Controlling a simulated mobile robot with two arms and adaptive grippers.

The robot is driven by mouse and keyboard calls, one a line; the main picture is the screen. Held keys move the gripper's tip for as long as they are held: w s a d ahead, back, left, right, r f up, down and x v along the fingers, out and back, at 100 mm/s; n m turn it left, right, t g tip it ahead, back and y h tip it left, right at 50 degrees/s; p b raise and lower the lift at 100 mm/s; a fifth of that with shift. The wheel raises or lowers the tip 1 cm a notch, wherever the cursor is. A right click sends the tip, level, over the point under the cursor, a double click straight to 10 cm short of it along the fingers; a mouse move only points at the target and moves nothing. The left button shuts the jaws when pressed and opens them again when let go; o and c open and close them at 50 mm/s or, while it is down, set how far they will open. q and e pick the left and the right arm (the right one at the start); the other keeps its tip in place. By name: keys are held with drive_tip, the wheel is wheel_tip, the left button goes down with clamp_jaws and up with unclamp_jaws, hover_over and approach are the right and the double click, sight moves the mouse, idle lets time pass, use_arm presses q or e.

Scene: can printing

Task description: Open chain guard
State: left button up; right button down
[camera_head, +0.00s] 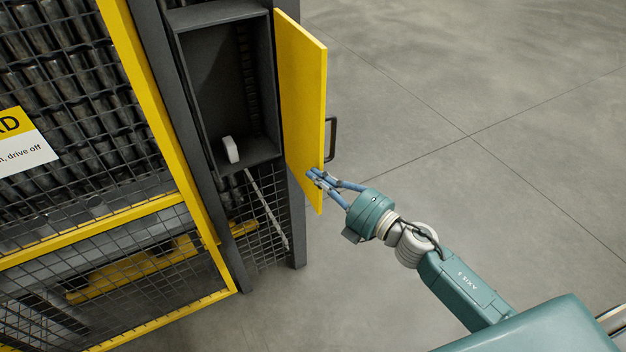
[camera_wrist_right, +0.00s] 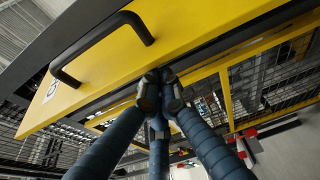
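The chain guard appears as a yellow door panel (camera_head: 302,100) with a black bar handle (camera_head: 331,138). It stands swung out from a dark grey cabinet (camera_head: 222,12), whose inside shows. In the right wrist view the panel (camera_wrist_right: 190,40) and its handle (camera_wrist_right: 95,45) fill the upper part. My right gripper (camera_head: 314,175) is at the panel's lower part, below the handle. In the wrist view its fingertips (camera_wrist_right: 160,88) are drawn together beside the panel's edge, with nothing visible between them; whether they touch the panel I cannot tell. My left gripper is not in view.
A small white object (camera_head: 231,150) stands on the cabinet floor. A yellow-framed mesh fence (camera_head: 130,220) with a sign (camera_head: 22,140) stands to the left, with machinery behind it. The grey floor (camera_head: 450,110) right of the panel is clear.

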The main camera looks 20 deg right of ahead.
drive_tip(key=d+y+b, duration=0.1)
drive_tip(key=d, duration=0.1)
drive_tip(key=w+d+n+g+y+b, duration=0.1)
drive_tip(key=d+b, duration=0.1)
drive_tip(key=d, duration=0.1)
drive_tip(key=w+d+n+g+b, duration=0.1)
drive_tip(key=d+b, duration=0.1)
drive_tip(key=d, duration=0.1)
drive_tip(key=shift+y, duration=0.4)
